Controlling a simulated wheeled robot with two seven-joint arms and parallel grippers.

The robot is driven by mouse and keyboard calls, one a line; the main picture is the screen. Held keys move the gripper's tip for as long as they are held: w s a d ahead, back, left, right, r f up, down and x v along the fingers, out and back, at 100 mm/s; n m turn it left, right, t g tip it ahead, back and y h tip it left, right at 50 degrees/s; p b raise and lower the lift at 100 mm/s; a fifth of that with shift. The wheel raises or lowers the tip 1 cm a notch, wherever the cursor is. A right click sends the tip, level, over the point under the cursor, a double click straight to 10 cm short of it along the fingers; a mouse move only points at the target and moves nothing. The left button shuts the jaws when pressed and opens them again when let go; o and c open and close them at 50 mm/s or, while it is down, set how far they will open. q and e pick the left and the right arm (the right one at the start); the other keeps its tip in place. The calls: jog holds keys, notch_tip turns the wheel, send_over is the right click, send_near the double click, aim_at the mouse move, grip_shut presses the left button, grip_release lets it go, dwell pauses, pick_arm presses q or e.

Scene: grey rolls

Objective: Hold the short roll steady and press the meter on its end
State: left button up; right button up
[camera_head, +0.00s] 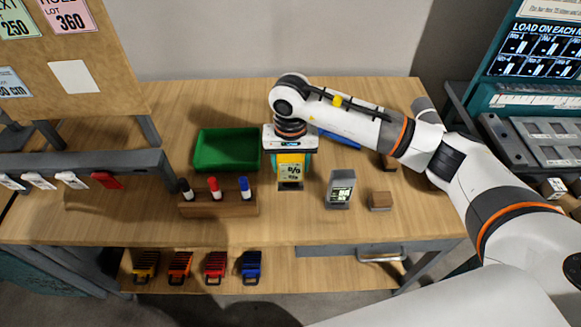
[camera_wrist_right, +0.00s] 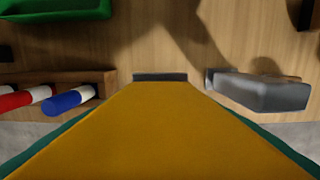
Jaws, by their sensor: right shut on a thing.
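My right gripper (camera_head: 290,152) is shut on a yellow-and-teal device (camera_head: 291,172) with a pale face and dark digits. The device is upright over the wooden table, and I cannot tell whether its lower end touches the tabletop. In the right wrist view its yellow body (camera_wrist_right: 160,130) fills the lower middle, with a dark grey end piece (camera_wrist_right: 160,77). I cannot tell which of the two is the meter. I can make out no short roll. My left gripper is not in view.
A green tray (camera_head: 198,164) lies behind left. A wooden rack (camera_head: 235,209) with black, red and blue markers stands in front left. The table's front strip (camera_head: 300,232) is clear. A board stands at the left.

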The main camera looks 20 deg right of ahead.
jog(key=o, duration=0.5)
jog(key=shift+c, duration=1.3)
jog(key=shift+r, duration=1.5)
